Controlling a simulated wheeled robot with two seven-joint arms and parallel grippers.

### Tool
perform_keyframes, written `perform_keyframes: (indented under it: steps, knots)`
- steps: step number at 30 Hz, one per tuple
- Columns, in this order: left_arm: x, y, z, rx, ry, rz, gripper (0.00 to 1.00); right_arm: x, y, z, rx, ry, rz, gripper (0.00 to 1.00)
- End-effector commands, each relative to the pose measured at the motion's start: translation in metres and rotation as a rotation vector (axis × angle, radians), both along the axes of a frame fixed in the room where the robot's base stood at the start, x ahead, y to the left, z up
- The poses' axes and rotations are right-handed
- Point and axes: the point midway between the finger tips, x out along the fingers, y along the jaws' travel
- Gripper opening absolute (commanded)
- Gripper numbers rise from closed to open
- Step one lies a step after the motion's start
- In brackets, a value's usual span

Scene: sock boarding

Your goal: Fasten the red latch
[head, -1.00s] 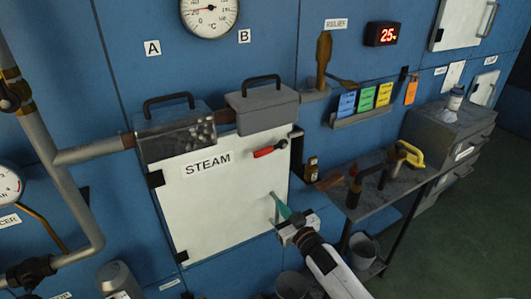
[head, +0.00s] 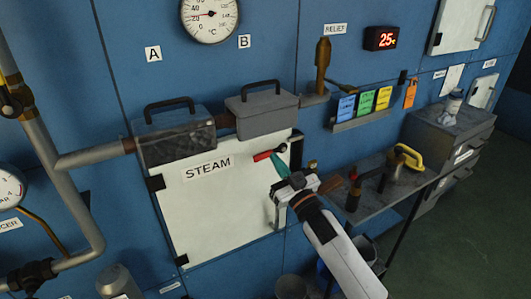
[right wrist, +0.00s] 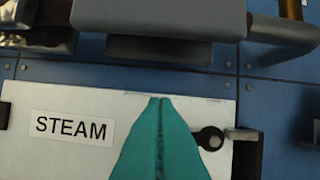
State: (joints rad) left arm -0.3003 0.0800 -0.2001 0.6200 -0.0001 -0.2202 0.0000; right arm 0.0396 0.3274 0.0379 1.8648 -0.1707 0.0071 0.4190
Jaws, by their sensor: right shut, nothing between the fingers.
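The red latch (head: 262,156) sits near the upper right corner of the white STEAM door (head: 215,215). Its red end points left and slightly down, and its dark end is at the upper right. My right gripper (head: 273,156) is shut and empty, its teal fingertips close to the latch. I cannot tell whether they touch it. In the right wrist view the closed fingers (right wrist: 160,105) stand in front of the door, and the latch's dark round end (right wrist: 210,138) shows just right of them. The red part is hidden there. My left gripper is not in view.
Two boxes with handles, one dark (head: 175,140) and one grey (head: 262,115), sit above the door. The door's bar handle (head: 276,218) is below my gripper. A side bench (head: 395,190) with tools stands to the right. Pipes (head: 70,190) run at left.

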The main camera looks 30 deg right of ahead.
Motion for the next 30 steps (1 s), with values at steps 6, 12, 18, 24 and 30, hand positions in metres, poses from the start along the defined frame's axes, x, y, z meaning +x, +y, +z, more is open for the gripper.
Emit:
perform_keyframes:
  steps: [6,12,18,24,30]
  knots:
    - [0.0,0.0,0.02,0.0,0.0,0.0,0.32,0.047,0.003,0.022,0.001,-0.001,-0.002,0.0]
    - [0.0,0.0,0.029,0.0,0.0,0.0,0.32,0.068,0.003,0.009,0.003,0.007,-0.002,0.0]
    - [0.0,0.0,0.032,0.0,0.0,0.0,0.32,0.068,0.001,-0.011,0.0,0.002,-0.001,0.0]
    - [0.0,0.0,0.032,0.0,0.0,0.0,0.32,0.067,0.001,-0.017,0.0,0.0,0.0,0.0]
    - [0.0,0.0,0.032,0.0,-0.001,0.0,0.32,0.067,0.001,-0.017,0.0,0.001,0.0,0.0]
